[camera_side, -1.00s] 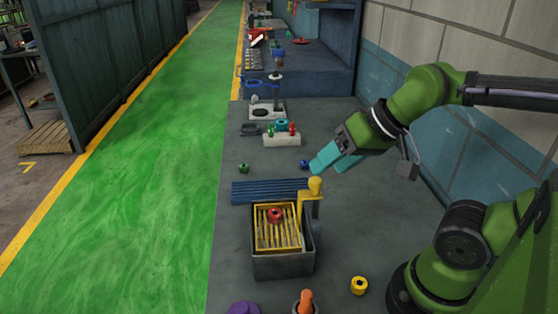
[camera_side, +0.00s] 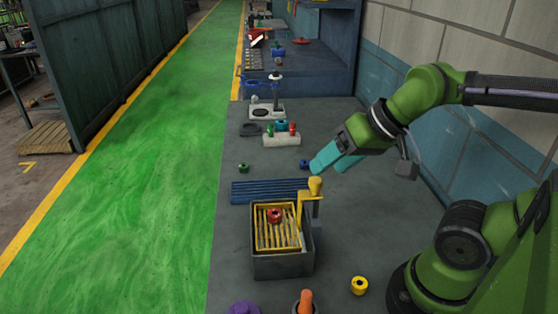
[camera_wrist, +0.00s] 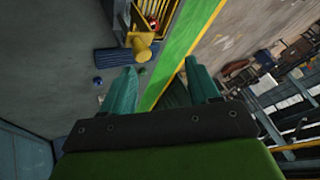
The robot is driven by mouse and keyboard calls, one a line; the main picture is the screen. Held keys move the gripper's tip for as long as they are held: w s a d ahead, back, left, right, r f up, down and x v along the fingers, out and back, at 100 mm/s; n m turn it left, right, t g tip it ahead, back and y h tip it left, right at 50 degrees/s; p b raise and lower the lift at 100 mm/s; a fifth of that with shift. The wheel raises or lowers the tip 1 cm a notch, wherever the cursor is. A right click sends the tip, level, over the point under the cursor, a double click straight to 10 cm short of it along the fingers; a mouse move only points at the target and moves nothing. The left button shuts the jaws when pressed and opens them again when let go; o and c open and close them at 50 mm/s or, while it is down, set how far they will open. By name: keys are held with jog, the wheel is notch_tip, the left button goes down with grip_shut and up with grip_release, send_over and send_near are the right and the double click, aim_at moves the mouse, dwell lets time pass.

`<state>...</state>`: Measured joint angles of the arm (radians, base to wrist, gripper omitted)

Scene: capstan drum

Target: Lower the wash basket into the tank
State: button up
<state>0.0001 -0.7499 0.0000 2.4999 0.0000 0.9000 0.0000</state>
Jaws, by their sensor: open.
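The yellow wash basket (camera_side: 284,240) has slatted bars and holds a red ring-shaped part (camera_side: 275,216). It sits at the mouth of the grey tank (camera_side: 284,268); how deep it is inside I cannot tell. A yellow post with a rounded knob (camera_side: 315,187) stands at the tank's back right corner. In the wrist view the knob (camera_wrist: 141,47) is near the top, with part of the basket and the red part (camera_wrist: 152,22) beyond it. My gripper (camera_side: 332,163) has teal fingers, open and empty, above and behind the knob, apart from it. Its fingers (camera_wrist: 160,82) also show spread in the wrist view.
A blue ribbed mat (camera_side: 268,190) lies behind the tank. A blue ring (camera_side: 304,164), a green ring (camera_side: 243,168) and a pale block with coloured pegs (camera_side: 282,139) are farther back. A yellow ring (camera_side: 359,285), an orange-topped peg (camera_side: 305,300) and a purple part (camera_side: 244,307) are in front.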

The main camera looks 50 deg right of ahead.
jog(key=shift+f, duration=0.2)
jog(key=c, duration=0.4)
jog(key=w+m+g, duration=0.1)
jog(key=w+d+g, duration=0.1)
jog(key=w, duration=0.1)
jog(key=shift+m, duration=0.4)
grip_shut()
jog(key=m+g, duration=0.1)
jog(key=w+m, duration=0.1)
jog(key=m, duration=0.1)
jog(key=w+d+m+g, duration=0.1)
jog(key=shift+r+m+g+h, duration=0.3)
jog(key=shift+r+m+h, duration=0.05)
jog(key=shift+m+h, duration=0.05)
jog(key=m+g, duration=0.1)
jog(key=m, duration=0.1)
jog(key=r+m, duration=0.1)
jog(key=m, duration=0.2)
jog(key=r+m+g, duration=0.1)
jog(key=m, duration=0.2)
jog(key=shift+s+d+r+g, duration=0.2)
jog(key=shift+s+d+g, duration=0.05)
jog(key=shift+d+g, duration=0.1)
